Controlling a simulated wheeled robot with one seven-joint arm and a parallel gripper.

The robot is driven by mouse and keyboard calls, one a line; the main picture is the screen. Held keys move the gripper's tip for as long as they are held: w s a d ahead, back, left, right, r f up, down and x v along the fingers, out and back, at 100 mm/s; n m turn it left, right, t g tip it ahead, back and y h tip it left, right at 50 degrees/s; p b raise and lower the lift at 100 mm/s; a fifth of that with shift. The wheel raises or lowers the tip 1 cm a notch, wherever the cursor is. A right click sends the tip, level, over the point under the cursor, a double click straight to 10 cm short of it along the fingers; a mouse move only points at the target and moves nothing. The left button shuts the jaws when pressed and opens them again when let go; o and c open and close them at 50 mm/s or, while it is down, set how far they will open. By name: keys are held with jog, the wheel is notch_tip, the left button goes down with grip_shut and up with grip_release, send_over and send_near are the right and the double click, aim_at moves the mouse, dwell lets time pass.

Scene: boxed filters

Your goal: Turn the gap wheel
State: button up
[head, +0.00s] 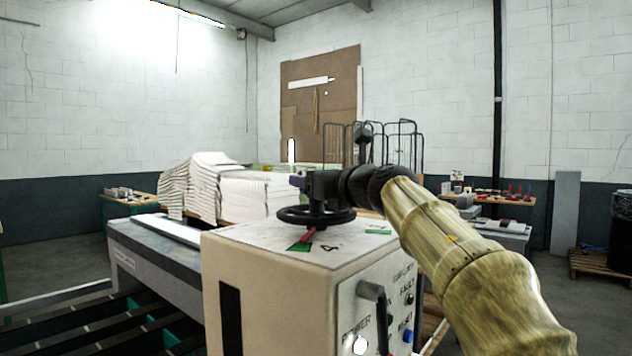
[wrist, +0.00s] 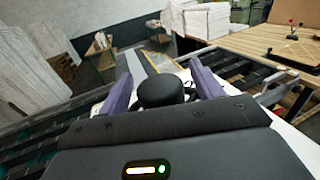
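The gap wheel (head: 316,216) is a black handwheel lying flat on top of a beige machine box (head: 248,262). A red pointer (head: 308,236) below the wheel lies by a green patch (head: 298,247) and the printed number 4. My gripper (head: 298,182) is just above the wheel, reaching in from the right. In the wrist view its purple fingers (wrist: 163,87) stand apart on either side of a round black knob or hub (wrist: 160,91). Narrow gaps seem to show beside the knob. The black palm hides its near side, and contact is not clear.
The box front has a black handle (head: 374,296), a POWER lamp (head: 360,345) and labelled buttons. A second green mark (head: 378,232) is on the top. White stacks (head: 250,193) stand behind the wheel. A wire cage trolley (head: 398,145) is further back.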

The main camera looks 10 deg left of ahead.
jog(key=shift+s+f, duration=0.1)
jog(key=shift+s, duration=0.05)
jog(key=shift+s+d, duration=0.2)
jog(key=shift+d, duration=0.05)
jog(key=b+v, duration=0.4)
jog(key=v, duration=1.2)
jog(key=shift+s+d, duration=0.2)
